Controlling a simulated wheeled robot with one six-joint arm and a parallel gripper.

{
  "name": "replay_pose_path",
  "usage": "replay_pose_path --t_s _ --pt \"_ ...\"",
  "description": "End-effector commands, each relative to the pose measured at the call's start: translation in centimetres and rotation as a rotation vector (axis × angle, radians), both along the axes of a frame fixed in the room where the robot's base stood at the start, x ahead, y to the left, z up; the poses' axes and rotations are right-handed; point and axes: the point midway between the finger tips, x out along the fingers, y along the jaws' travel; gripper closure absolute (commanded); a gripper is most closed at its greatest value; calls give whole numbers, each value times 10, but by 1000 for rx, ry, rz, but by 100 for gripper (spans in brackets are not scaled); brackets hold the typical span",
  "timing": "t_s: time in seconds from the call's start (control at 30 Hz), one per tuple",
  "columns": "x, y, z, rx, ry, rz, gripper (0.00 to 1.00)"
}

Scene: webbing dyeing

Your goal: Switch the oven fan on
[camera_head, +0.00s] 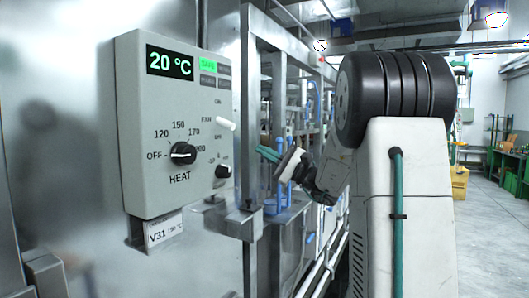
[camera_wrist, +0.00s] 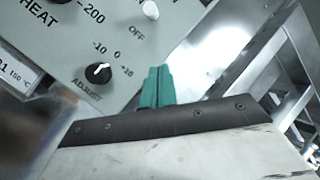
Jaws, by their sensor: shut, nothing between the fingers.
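The grey control box (camera_head: 135,100) hangs at the left in the head view. Its fan switch (camera_head: 225,124) is a white lever beside the word FAN, between ON above and OFF below. The lever sticks outward and slightly down; its exact position is hard to tell. In the wrist view the white lever (camera_wrist: 150,10) is cut by the top edge, near OFF. My gripper (camera_head: 268,153) has teal fingers, shut and empty, pointing at the box from the right, a little below the lever and apart from it. The shut fingers also show in the wrist view (camera_wrist: 156,85).
The black heat knob (camera_head: 183,153) points to OFF; the display (camera_head: 170,62) reads 20 °C. A small black adjust knob (camera_head: 223,171) sits below the fan switch, left of my fingers in the wrist view (camera_wrist: 98,73). A metal frame post (camera_head: 250,110) stands right beside the box.

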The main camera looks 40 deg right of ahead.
Motion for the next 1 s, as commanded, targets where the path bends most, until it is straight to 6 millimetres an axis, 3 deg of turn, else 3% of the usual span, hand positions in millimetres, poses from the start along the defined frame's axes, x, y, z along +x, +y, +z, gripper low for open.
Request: replay_pose_path --t_s 0.33,0.6,1.0 --pt "53 38 35 -2 -1 3 100" --pt "35 60 50 -1 1 0 100" --pt "33 62 52 -1 1 0 100"
